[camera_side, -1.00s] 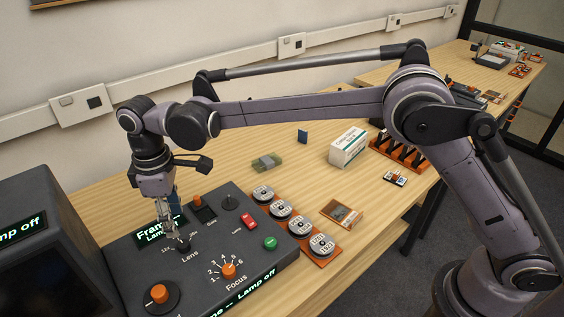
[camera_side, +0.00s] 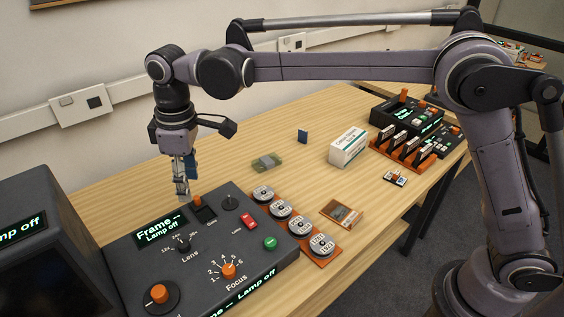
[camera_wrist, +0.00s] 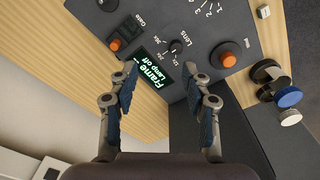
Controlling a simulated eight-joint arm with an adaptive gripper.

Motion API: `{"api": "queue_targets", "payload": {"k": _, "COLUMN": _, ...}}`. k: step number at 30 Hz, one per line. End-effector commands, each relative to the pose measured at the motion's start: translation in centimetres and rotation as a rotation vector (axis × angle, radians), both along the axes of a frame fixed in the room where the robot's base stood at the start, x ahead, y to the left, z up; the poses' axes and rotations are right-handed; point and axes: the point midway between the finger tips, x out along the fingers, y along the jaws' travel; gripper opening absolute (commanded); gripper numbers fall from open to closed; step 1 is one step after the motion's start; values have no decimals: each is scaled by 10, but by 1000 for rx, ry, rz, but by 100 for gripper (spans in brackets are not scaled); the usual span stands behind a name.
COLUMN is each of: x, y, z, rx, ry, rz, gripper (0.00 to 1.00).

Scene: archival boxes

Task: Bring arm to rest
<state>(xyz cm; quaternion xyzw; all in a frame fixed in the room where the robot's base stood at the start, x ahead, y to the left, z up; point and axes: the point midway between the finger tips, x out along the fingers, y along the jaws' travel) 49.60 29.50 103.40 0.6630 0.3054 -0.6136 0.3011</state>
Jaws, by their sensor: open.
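My gripper (camera_side: 183,190) points down, empty, above the back edge of the dark control panel (camera_side: 215,262). In the wrist view my gripper (camera_wrist: 163,90) shows its two blue-padded fingers spread apart with nothing between them. The panel's display (camera_side: 160,229) reads "Frame -- Lamp off". The Lens knob (camera_side: 183,244) stands clear of the fingers, and it also shows in the wrist view (camera_wrist: 176,46). The orange Focus knob (camera_side: 228,270) and the red Lamp switch (camera_side: 248,221) are in plain view.
A dark monitor (camera_side: 40,250) stands at the left. An orange rack of reels (camera_side: 318,255) lies right of the panel. The table behind the panel is mostly clear.

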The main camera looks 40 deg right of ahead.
Motion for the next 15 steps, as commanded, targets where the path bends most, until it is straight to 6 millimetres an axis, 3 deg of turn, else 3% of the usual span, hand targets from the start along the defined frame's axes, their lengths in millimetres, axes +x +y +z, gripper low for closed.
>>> {"api": "queue_targets", "payload": {"k": 1, "x": -3, "y": -19, "z": 9, "rx": 12, "ry": -18, "rz": -41, "gripper": 49}}
{"api": "queue_targets", "payload": {"k": 6, "x": -16, "y": -72, "z": 30, "rx": 53, "ry": -85, "rz": -164, "gripper": 49}}
{"api": "queue_targets", "payload": {"k": 15, "x": -59, "y": -160, "z": 46, "rx": 123, "ry": -206, "rz": -383, "gripper": 49}}
